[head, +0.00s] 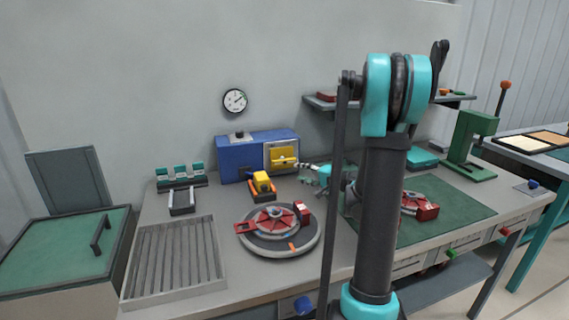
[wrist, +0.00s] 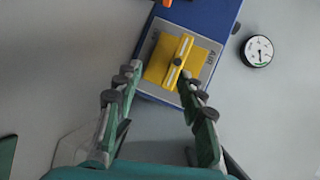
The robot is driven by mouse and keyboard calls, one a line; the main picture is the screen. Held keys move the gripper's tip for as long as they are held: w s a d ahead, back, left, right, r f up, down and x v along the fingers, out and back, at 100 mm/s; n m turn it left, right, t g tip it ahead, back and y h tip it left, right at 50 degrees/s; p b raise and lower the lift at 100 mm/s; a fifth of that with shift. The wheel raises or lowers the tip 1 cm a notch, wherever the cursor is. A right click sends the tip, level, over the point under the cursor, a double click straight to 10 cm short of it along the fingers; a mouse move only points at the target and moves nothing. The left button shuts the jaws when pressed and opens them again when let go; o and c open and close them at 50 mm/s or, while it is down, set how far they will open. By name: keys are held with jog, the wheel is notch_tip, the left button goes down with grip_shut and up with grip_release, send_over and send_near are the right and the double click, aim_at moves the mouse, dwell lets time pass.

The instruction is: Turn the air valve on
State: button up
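The air valve is a yellow square with a yellow bar handle (wrist: 179,62) on a grey plate lettered AIR, on the front of a blue box (wrist: 212,16). In the head view the yellow valve (head: 283,154) faces me on the right part of the blue box (head: 236,158). My gripper (wrist: 160,74) is open and empty, pointing at the valve. In the wrist view its right fingertip appears close to the handle's lower end and the left one lies left of the yellow square; I cannot tell whether either touches. In the head view my gripper (head: 302,170) is just right of the valve.
A round gauge (head: 235,101) hangs on the wall above the box; it also shows in the wrist view (wrist: 257,52). A yellow-and-orange item (head: 262,185) and a round turntable (head: 278,242) stand in front of the box. A slatted tray (head: 175,262) lies at left.

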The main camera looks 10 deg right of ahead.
aim_at(286, 162)
jog(key=shift+s+d+r+m+t+y, duration=0.2)
jog(key=shift+s+r+m+t, duration=0.1)
jog(key=shift+s+m+t, duration=0.2)
jog(key=shift+s+d+r+m+t+y, duration=0.15)
jog(key=shift+s+r+m+t, duration=0.2)
jog(key=shift+m+t, duration=0.25)
jog(key=x, duration=1.1)
jog(key=shift+w+a, duration=0.2)
jog(key=shift+w, duration=0.15)
grip_shut()
